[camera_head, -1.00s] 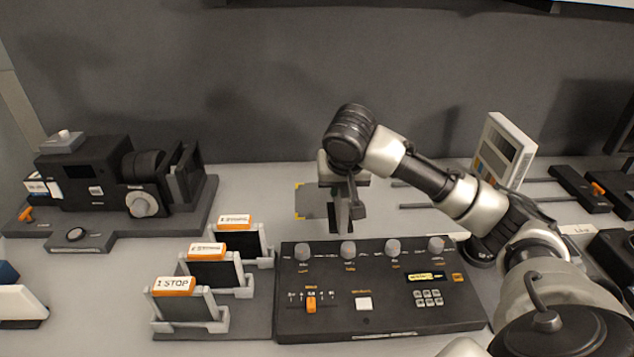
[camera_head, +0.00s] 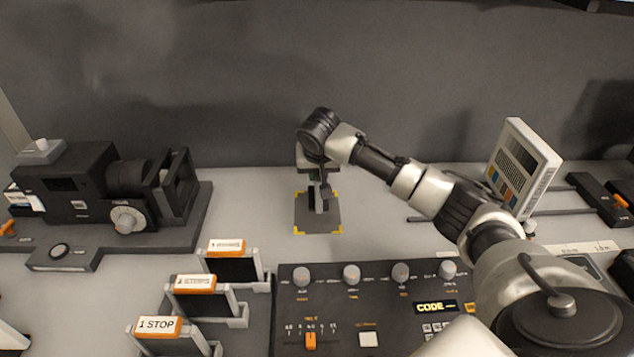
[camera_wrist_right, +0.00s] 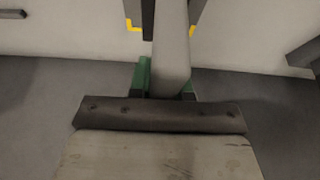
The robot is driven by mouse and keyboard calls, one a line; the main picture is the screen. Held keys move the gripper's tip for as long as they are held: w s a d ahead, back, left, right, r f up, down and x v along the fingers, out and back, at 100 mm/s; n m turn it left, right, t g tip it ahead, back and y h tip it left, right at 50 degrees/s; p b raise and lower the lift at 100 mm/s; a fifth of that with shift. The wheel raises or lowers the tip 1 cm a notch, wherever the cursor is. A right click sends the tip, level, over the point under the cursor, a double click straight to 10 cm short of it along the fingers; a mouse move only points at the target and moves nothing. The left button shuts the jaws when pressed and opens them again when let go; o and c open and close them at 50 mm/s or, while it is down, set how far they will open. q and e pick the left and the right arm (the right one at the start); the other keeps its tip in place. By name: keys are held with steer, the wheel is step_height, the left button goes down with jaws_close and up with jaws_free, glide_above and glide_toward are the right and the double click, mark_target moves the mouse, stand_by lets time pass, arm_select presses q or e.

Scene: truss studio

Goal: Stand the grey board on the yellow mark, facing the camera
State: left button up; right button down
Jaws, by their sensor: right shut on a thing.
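My right gripper (camera_head: 319,188) is over the yellow mark, a dark grey square with yellow corners (camera_head: 333,222). The gripper is shut on the grey board (camera_wrist_right: 171,50), which shows in the right wrist view as a narrow grey strip between green finger pads. Its broad face is not clear. In the head view the gripper and a dark upright part cover the middle of the mark; I cannot tell whether the board touches it. The black camera (camera_head: 88,188) stands to the left on a dark base. My left gripper is not in view.
Several orange-topped slates (camera_head: 196,284) stand in holders at front left. A control panel (camera_head: 375,315) with knobs lies in front of the mark. A colour chart (camera_head: 522,165) stands at right near rails (camera_head: 555,190). Bare tabletop surrounds the mark.

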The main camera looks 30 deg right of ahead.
steer(key=shift+w+f, duration=0.1)
steer(key=shift+w, duration=0.15)
steer(key=shift+f, duration=0.3)
step_height(320, 180, down, 2)
steer(key=shift+f+p, duration=0.25)
steer(key=shift+p, duration=0.1)
steer(key=shift+f, duration=0.55)
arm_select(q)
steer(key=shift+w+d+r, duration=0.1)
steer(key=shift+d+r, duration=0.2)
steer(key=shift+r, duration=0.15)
arm_select(e)
steer(key=c, duration=1.1)
jaws_free()
steer(key=shift+f, duration=0.1)
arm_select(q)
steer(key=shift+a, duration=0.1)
arm_select(e)
steer(key=shift+o, duration=0.2)
